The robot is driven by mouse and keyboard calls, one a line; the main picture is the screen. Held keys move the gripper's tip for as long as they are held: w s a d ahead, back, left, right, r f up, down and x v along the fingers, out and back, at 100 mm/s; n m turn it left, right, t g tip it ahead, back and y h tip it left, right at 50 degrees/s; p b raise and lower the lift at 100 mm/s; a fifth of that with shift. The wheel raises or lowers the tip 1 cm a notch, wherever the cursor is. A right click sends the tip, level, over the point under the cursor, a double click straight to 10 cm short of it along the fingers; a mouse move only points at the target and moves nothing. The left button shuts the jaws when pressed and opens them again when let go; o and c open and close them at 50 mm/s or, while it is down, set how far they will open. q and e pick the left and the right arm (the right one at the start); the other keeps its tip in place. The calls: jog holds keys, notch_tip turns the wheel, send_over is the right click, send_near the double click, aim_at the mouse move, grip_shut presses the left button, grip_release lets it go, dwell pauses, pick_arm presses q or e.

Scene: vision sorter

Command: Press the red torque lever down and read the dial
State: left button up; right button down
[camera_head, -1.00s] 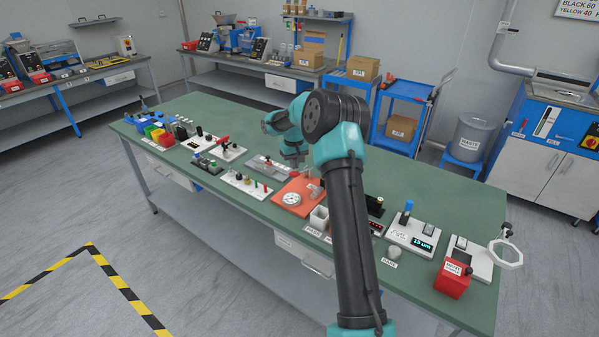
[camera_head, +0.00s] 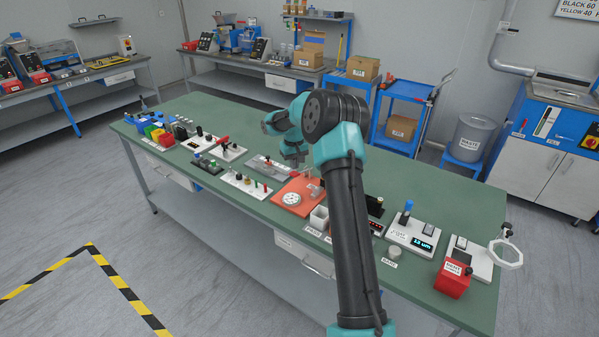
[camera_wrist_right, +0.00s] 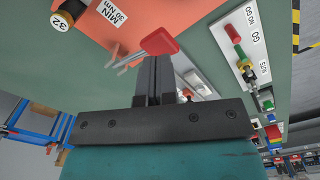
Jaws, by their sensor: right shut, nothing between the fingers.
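The orange torque plate (camera_head: 312,182) lies on the green bench, carrying a round white dial (camera_head: 291,199). The red torque lever (camera_wrist_right: 161,41) shows in the right wrist view, with a thin metal arm over the orange plate (camera_wrist_right: 100,25). My right gripper (camera_wrist_right: 154,62) is shut and empty, its tips right by the red lever's handle; I cannot tell whether they touch. In the head view my right gripper (camera_head: 298,163) is just behind the plate.
A white GO/NO GO block (camera_head: 245,185) with pegs stands left of the plate. The bench's back right is clear.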

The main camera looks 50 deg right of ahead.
aim_at(294, 173)
jog(key=shift+f, duration=0.15)
jog(key=shift+f, duration=3.25)
jog(key=shift+r, duration=5.55)
